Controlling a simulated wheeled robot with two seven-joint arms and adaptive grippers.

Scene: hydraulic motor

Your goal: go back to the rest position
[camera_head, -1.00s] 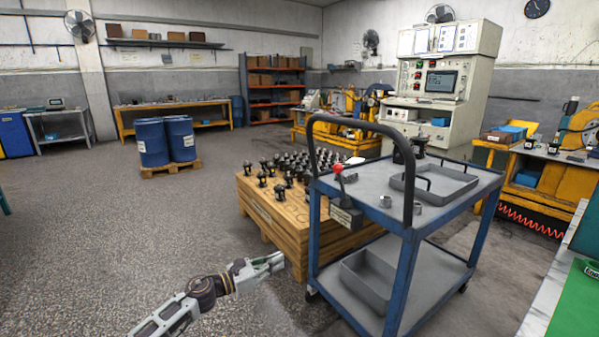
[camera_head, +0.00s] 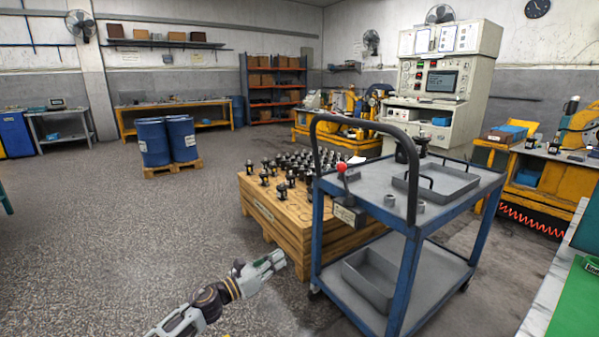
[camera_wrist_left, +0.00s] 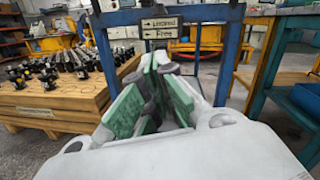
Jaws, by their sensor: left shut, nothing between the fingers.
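My left gripper (camera_head: 276,260) is shut and empty at the bottom of the head view, in front of the wooden crate and left of the blue cart. In the left wrist view its green-padded fingers (camera_wrist_left: 155,90) come together at the tips with nothing between them. The cart's sign with "Locked" and "Free" (camera_wrist_left: 160,28) shows just beyond the fingertips, apart from them. My right gripper is not in view.
The blue cart (camera_head: 330,185) has grey trays on both shelves and a red-knobbed lever (camera_head: 342,168). A wooden crate (camera_head: 262,212) carries several black motors (camera_head: 290,165). Blue barrels (camera_head: 153,143) stand on a pallet behind. The floor at left (camera_head: 90,240) is clear.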

